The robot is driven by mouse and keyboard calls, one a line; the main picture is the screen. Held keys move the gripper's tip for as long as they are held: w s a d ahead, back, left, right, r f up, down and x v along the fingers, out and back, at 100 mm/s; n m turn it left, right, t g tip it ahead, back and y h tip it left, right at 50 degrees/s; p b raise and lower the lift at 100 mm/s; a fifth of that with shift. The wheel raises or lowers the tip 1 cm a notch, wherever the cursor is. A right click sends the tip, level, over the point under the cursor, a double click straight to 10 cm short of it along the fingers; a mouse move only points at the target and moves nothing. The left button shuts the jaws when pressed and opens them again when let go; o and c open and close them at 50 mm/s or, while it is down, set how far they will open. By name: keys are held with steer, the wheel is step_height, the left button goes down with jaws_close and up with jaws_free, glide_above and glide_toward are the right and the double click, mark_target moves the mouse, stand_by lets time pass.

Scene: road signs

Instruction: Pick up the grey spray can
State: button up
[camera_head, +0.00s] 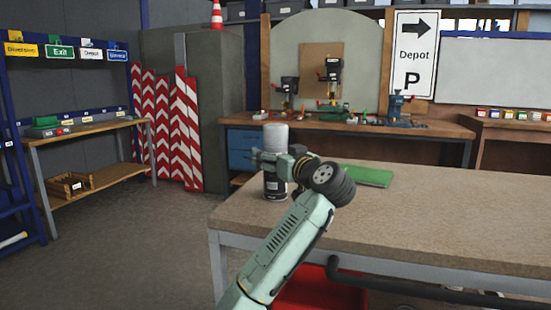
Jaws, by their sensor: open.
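The grey spray can (276,136) stands upright near the left end of the workbench (430,215). Its pale grey upper part and its dark lower part with a small label show above and below my gripper. My gripper (267,160) is at the can's mid-height, overlapping it in the picture. It is open. My arm comes up from the bottom of the picture and hides the can's right side. I cannot tell whether the fingers are around the can or only in front of it, or whether they touch it.
A green flat item (367,176) lies on the workbench to the right of my wrist. The rest of the benchtop is clear. A red bin (318,290) is under the bench. A cluttered back bench (420,129) and a left shelf table (95,127) stand farther off.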

steer(key=shift+c, duration=0.5)
steer(key=c, duration=1.5)
steer(key=shift+c, duration=0.2)
